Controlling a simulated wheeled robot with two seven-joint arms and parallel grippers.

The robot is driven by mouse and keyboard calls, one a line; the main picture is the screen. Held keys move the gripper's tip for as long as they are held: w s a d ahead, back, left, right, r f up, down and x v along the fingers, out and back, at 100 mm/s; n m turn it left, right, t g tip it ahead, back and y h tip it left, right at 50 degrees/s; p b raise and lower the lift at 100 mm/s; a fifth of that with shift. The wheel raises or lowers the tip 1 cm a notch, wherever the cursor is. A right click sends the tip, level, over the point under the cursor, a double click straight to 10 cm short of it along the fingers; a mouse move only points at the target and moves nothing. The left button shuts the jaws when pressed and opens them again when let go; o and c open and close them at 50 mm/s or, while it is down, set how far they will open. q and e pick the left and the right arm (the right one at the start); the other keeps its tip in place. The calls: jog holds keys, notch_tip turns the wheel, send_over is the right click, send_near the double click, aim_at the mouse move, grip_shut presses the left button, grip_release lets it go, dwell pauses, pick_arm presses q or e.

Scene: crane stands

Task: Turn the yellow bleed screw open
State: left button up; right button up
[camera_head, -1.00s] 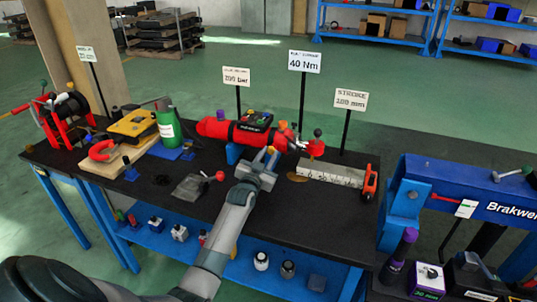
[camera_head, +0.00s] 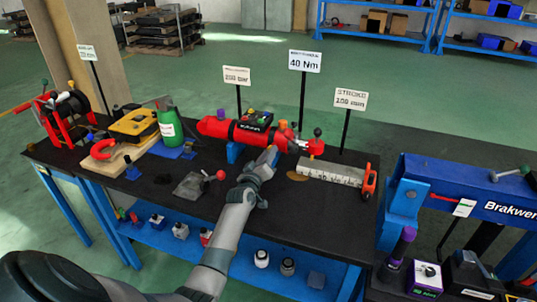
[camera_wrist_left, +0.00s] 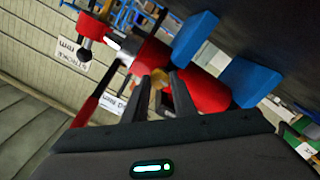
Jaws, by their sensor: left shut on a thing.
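The red hydraulic cylinder (camera_head: 215,128) lies across the black bench top on blue supports. Its red body (camera_wrist_left: 207,93) also shows in the left wrist view. The yellow bleed screw (camera_wrist_left: 160,81) sits against the side of the cylinder, between the two dark fingers of my left gripper (camera_wrist_left: 164,84). My left gripper (camera_head: 271,156) is shut on the screw; in the head view its fingers hide the screw. How far the screw is turned cannot be told. My right gripper is not in view.
A steel scale block (camera_head: 330,172) lies to the right. A grey plate with a red knob (camera_head: 220,175) lies to the left. A green bottle (camera_head: 168,126) and yellow case (camera_head: 134,126) stand farther left. Sign posts stand behind. The front bench top is mostly clear.

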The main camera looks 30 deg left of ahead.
pick_arm(q)
jog(key=n, duration=0.3)
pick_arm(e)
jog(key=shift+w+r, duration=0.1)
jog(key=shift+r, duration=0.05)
pick_arm(q)
jog(key=shift+n, duration=0.4)
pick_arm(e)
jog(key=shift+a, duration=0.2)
pick_arm(q)
jog(key=o, duration=1)
jog(key=shift+o, duration=0.2)
jog(key=shift+s, duration=0.1)
jog(key=b+v, duration=0.2)
jog(key=v, duration=1.5)
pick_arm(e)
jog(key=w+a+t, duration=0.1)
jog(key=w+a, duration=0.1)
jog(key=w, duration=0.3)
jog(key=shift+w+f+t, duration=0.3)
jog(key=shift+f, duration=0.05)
pick_arm(q)
jog(key=shift+d, duration=0.1)
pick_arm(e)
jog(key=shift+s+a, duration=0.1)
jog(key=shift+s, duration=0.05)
